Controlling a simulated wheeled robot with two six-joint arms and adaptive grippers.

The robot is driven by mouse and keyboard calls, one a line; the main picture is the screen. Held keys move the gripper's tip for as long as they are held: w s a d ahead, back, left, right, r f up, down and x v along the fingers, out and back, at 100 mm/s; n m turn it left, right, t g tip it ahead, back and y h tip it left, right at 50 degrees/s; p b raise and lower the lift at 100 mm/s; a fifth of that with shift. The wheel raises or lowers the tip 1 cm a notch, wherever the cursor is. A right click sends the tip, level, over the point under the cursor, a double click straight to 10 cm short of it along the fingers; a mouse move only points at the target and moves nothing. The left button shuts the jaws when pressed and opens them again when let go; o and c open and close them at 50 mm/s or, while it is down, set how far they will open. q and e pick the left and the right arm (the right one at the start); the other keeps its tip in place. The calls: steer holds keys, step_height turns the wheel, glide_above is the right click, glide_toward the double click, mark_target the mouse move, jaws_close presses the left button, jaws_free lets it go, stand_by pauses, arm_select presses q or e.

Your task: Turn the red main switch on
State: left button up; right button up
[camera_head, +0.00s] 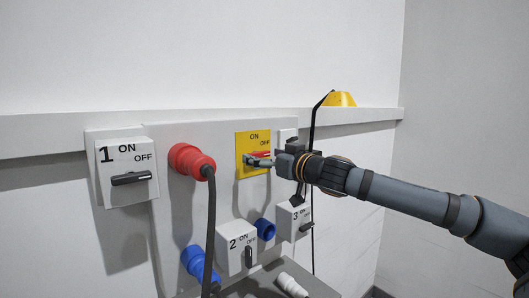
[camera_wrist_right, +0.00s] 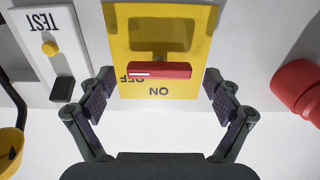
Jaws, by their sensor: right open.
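The red main switch (camera_head: 262,154) is a bar handle on a yellow plate (camera_head: 245,140) marked ON at the top and OFF at the right. In the right wrist view the handle (camera_wrist_right: 160,70) lies level, its white-marked end towards the OFF label, and the plate (camera_wrist_right: 150,20) appears upside down. My right gripper (camera_head: 265,161) is open at the plate. Its fingers (camera_wrist_right: 160,88) stand to either side of the handle with gaps, not gripping it; I cannot tell how deep they reach. My left gripper is not in view.
Switch box 1 (camera_head: 126,160), a red plug (camera_head: 190,161) with a hanging black cable, switch boxes 2 (camera_head: 235,240) and 3 (camera_head: 291,214) and blue connectors (camera_head: 197,263) surround the plate. A TEST panel (camera_wrist_right: 45,40) sits beside it. A yellow object (camera_head: 340,99) is on the ledge.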

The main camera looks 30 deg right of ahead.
steer(key=shift+c, duration=0.3)
steer(key=c, duration=1.1)
steer(key=shift+n, duration=0.3)
steer(key=n, duration=0.8)
steer(key=shift+n, duration=0.3)
steer(key=n+b, duration=0.1)
steer(key=n, duration=0.3)
steer(key=shift+f+n+b, duration=0.15)
steer(key=shift+n+b, duration=0.35)
steer(key=shift+n, duration=1.7)
steer(key=shift+a+n, duration=0.1)
steer(key=shift+n, duration=0.2)
